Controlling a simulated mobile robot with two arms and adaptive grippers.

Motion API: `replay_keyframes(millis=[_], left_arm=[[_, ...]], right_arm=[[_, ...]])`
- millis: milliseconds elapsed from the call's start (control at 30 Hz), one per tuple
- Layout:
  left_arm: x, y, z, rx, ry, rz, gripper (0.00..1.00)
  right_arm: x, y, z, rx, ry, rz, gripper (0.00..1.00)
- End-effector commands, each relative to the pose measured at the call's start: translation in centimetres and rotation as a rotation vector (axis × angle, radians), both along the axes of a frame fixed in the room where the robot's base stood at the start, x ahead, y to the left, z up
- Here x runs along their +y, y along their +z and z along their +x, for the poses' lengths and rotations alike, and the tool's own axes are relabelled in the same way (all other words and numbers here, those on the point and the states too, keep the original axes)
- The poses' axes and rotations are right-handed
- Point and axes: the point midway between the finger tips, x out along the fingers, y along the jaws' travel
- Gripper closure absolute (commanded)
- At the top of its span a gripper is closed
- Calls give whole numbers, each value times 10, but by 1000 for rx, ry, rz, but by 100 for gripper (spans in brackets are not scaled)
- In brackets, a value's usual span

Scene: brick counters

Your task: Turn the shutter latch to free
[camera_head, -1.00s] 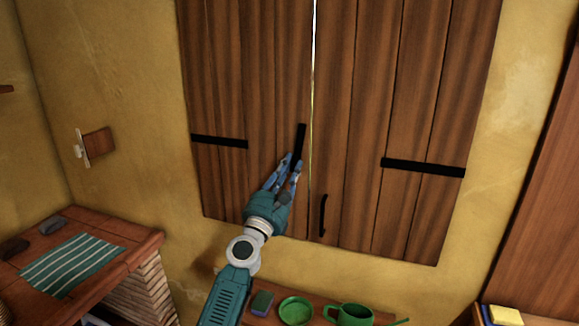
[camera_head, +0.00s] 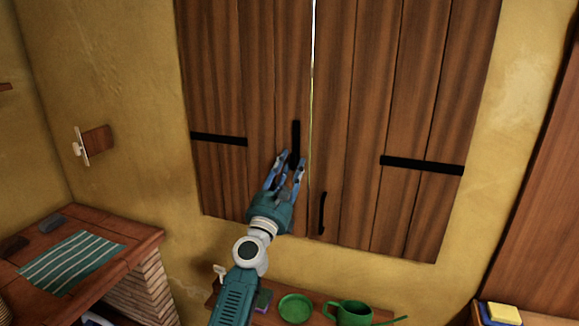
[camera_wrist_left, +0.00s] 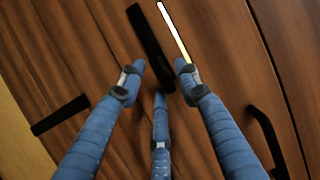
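The shutter latch (camera_head: 296,134) is a black bar standing nearly upright on the left shutter leaf (camera_head: 220,90), just left of the bright gap between the leaves. My left gripper (camera_head: 293,157) is at the latch's lower end, its fingers spread to either side of it. In the left wrist view the latch (camera_wrist_left: 148,42) runs down between the two upper fingertips of my left gripper (camera_wrist_left: 159,70), with gaps beside it; the third finger is below its end. The gripper looks open; any light contact cannot be told. My right gripper is not in view.
The right leaf (camera_head: 400,90) carries a black handle (camera_head: 322,212). A low shelf below holds a green plate (camera_head: 295,308) and a green watering can (camera_head: 352,313). A brick counter (camera_head: 140,245) with a striped cloth (camera_head: 72,262) stands at left.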

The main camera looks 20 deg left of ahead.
Motion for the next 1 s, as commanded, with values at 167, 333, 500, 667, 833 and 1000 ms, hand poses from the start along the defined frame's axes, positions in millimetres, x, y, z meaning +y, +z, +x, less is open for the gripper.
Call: replay_keyframes(millis=[167,333,500,667,833,1000], left_arm=[[0,1,0,-1,-1,1,60],[0,0,-3,-2,-1,1,60],[1,-10,-23,0,1,0,60],[2,-24,-56,2,1,1,60],[2,-37,-87,2,0,2,60],[3,-44,-105,1,0,2,60]], right_arm=[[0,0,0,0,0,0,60],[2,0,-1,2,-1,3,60],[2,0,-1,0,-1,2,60],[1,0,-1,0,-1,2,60],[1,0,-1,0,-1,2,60],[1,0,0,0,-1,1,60]])
